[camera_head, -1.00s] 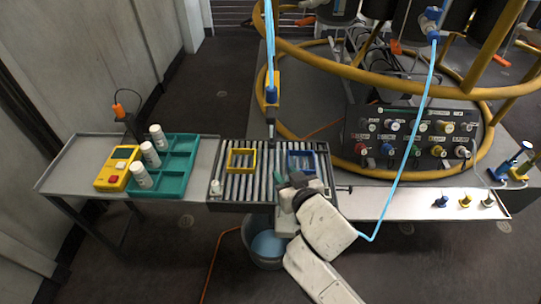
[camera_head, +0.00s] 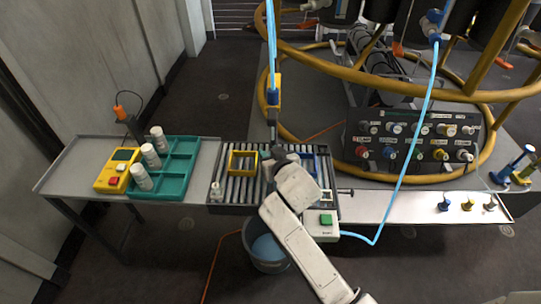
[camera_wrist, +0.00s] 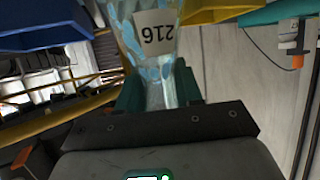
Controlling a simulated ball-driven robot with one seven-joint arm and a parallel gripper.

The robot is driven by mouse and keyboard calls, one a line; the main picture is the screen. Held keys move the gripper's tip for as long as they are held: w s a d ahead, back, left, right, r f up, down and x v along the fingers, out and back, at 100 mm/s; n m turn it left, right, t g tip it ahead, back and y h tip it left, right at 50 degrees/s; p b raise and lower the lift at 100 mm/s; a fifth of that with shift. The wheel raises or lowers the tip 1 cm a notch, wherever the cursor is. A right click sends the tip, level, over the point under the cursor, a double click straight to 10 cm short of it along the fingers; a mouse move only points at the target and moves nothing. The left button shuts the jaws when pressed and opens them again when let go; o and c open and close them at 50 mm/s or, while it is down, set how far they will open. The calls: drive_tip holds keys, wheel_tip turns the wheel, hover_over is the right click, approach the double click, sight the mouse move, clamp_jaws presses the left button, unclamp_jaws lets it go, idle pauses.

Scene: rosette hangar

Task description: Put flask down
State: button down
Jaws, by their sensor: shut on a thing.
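My gripper (camera_head: 272,165) is over the middle of the roller bed, between the yellow frame (camera_head: 232,163) and the blue frame (camera_head: 316,165). In the wrist view, my gripper (camera_wrist: 158,92) has its green fingers shut on a clear flask (camera_wrist: 128,38) with blue patches and a label reading 216, upside down in the picture.
A teal tray (camera_head: 178,172) with white bottles and a yellow device (camera_head: 118,170) stand at left. A box with a green button (camera_head: 322,224) is at the roller bed's front right. A blue hose (camera_head: 408,150) hangs at right. A bucket (camera_head: 268,248) stands below.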

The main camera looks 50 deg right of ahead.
drive_tip(key=shift+f, duration=0.15)
drive_tip(key=c, duration=0.7)
unclamp_jaws()
drive_tip(key=shift+c, duration=0.2)
drive_tip(key=p+v, duration=0.1)
drive_tip(key=v, duration=1.1)
